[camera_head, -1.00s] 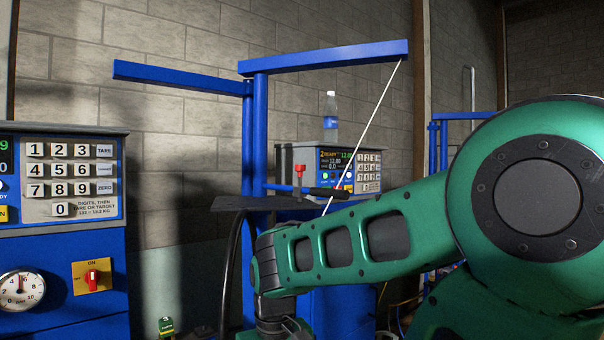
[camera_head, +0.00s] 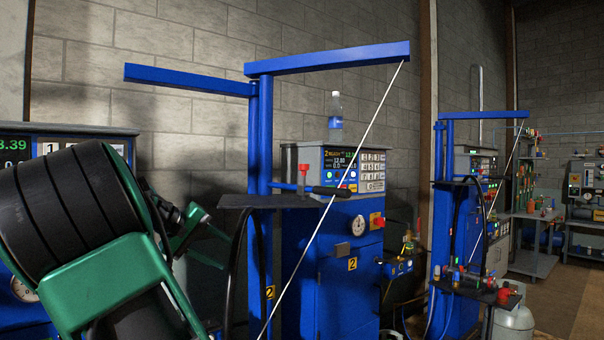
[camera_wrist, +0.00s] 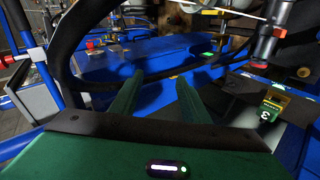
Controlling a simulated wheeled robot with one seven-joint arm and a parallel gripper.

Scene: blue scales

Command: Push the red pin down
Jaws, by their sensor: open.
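The red pin (camera_head: 304,171) stands upright at the middle of the head view, with a T-shaped red top. It is beside a black-handled bar (camera_head: 328,190), above a dark shelf (camera_head: 265,201) on the blue stand. My gripper (camera_wrist: 158,85) shows in the wrist view as two green fingers, spread apart with nothing between them. In the head view my green and black arm fills the lower left, well to the left of the pin. Red parts show at the left and upper right of the wrist view; I cannot tell whether either is this pin.
A blue post with overhead beams (camera_head: 325,59) rises behind the shelf, and a thin pale rod slants down from it. A blue scale cabinet (camera_head: 330,262) with a bottle (camera_head: 335,110) on top stands behind. A dark hose (camera_wrist: 62,50) curves close past my fingers.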

